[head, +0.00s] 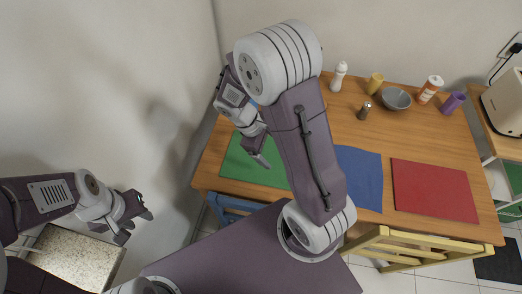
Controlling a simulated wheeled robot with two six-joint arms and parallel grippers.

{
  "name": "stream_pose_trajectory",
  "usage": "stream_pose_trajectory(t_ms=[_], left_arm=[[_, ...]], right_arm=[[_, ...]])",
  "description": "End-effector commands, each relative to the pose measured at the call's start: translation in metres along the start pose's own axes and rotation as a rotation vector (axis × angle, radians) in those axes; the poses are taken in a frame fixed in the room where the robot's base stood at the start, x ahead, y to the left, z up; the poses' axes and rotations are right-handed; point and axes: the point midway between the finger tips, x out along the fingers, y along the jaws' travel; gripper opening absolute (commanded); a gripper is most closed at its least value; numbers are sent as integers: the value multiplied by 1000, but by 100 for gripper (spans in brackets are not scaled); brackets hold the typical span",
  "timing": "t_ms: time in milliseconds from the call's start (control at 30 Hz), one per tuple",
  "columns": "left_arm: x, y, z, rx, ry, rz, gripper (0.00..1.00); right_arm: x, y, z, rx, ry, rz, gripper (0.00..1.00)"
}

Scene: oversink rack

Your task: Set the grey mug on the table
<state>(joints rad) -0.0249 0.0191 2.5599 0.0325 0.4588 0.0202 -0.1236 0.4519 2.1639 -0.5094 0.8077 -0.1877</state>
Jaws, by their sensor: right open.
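I cannot make out a grey mug in the head view; my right arm covers part of the table's left side. The wooden table (433,146) stands against the back wall. My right gripper (263,160) is open over the green placemat (239,167) at the table's left end, and I see nothing between its fingers. My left gripper (138,226) is open and empty, off to the left of the table, above and beside a speckled pale surface (75,262).
A blue placemat (362,178) and a red placemat (434,189) lie along the front. A white bottle (339,76), yellow cup (375,83), grey bowl (396,99), shaker (364,111), orange-labelled bottle (430,89) and purple cup (453,102) stand at the back. A yellow chair (420,249) is in front.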

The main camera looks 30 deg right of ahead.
Motion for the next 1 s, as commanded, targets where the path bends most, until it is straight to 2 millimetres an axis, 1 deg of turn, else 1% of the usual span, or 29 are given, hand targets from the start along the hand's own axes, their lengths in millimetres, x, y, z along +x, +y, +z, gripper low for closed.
stream_pose_trajectory(t_ms=[33, 100, 200, 300, 400, 567, 667, 833, 1000], left_arm=[[0, 0, 0, 0, 0, 0, 36], [0, 0, 0, 0, 0, 0, 36], [0, 0, 0, 0, 0, 0, 36], [0, 0, 0, 0, 0, 0, 36], [0, 0, 0, 0, 0, 0, 36], [0, 0, 0, 0, 0, 0, 36], [-6, 0, -1, 0, 0, 0, 36], [-35, 1, -4, 0, 0, 0, 36], [-69, 1, -7, 0, 0, 0, 36]], right_arm=[[-11, -22, 6, 168, 103, -73, 86], [-23, -45, 6, 387, 221, -165, 86], [-36, -62, 6, 617, 335, -250, 86], [-42, -68, 6, 731, 385, -290, 86], [-43, -69, 6, 756, 395, -299, 86], [-43, -69, 6, 751, 393, -298, 86], [-48, -68, 8, 750, 393, -297, 86], [-75, -62, 19, 748, 392, -297, 86], [-106, -56, 31, 747, 392, -297, 86]])
